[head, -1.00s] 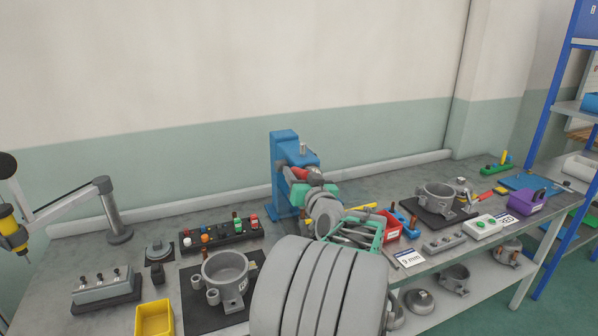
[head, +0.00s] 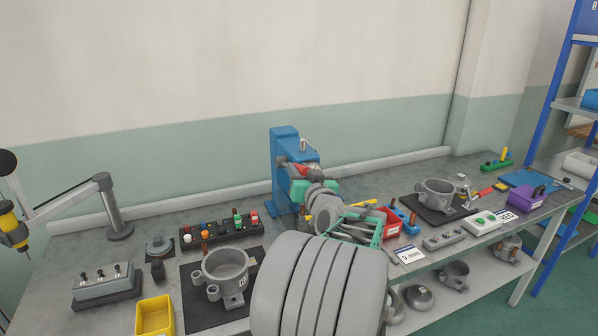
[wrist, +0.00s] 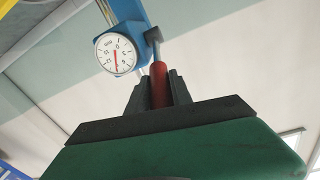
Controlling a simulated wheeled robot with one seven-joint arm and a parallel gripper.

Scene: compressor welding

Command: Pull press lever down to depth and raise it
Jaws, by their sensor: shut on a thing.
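The blue press (head: 284,160) stands at the back middle of the bench against the wall. Its red lever handle (head: 309,170) shows at my gripper (head: 306,178), which partly covers it in the head view. In the wrist view, the red handle (wrist: 158,82) stands between the two dark fingers of my gripper (wrist: 159,92), which are shut on it. A metal rod runs from the handle to a dark pivot on the blue press (wrist: 126,12). A white dial gauge (wrist: 116,53) with a red needle is on the press; its numbers are too small to read.
Right are a red bin (head: 392,221), another housing (head: 437,192) and a purple block (head: 527,199). My arm covers the front middle.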

